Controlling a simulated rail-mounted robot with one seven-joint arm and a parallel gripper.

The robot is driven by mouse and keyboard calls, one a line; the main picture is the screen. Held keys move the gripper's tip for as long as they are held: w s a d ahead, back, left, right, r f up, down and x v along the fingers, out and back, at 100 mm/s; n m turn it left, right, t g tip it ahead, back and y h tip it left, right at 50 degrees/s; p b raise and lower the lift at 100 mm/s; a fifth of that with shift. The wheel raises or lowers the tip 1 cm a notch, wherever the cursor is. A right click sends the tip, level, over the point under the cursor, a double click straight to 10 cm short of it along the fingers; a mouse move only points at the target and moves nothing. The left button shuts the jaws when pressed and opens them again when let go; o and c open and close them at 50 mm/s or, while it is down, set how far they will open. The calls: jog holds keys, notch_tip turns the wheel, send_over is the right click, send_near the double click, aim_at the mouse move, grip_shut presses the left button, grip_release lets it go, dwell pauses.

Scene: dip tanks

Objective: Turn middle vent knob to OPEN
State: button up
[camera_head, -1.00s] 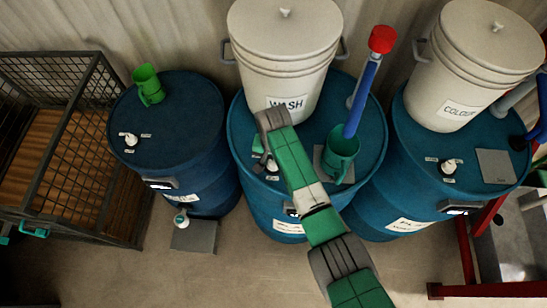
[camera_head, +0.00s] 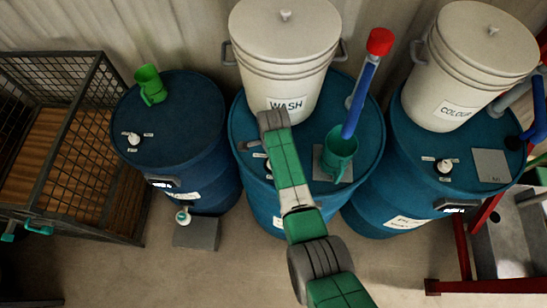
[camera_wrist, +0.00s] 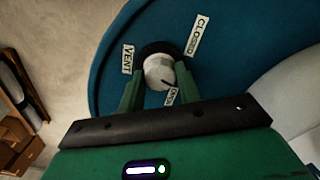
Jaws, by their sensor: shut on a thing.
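The middle vent knob (camera_wrist: 155,70) is a pale round knob on a dark ring, on the blue lid of the middle drum (camera_head: 352,166). Around it in the wrist view are a VENT label (camera_wrist: 127,60), a CLOSED label (camera_wrist: 196,36) and a partly hidden third label (camera_wrist: 172,97). A dark mark on the knob's face points to the lower right, toward that third label. My gripper (camera_wrist: 159,74) has its green fingers on either side of the knob, shut on it.
A white WASH bucket (camera_head: 285,50) stands behind on the same drum. A green jug (camera_head: 340,155) and a blue pipe with a red cap (camera_head: 380,41) are to the right. The left drum (camera_head: 180,115) and the right drum (camera_head: 405,170) flank it.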

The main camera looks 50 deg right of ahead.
jog(key=m, duration=0.5)
jog(key=shift+m, duration=0.3)
dwell(0.4)
jog(key=o, duration=1)
notch_tip(320, 180, up, 8)
jog(key=shift+f, duration=0.1)
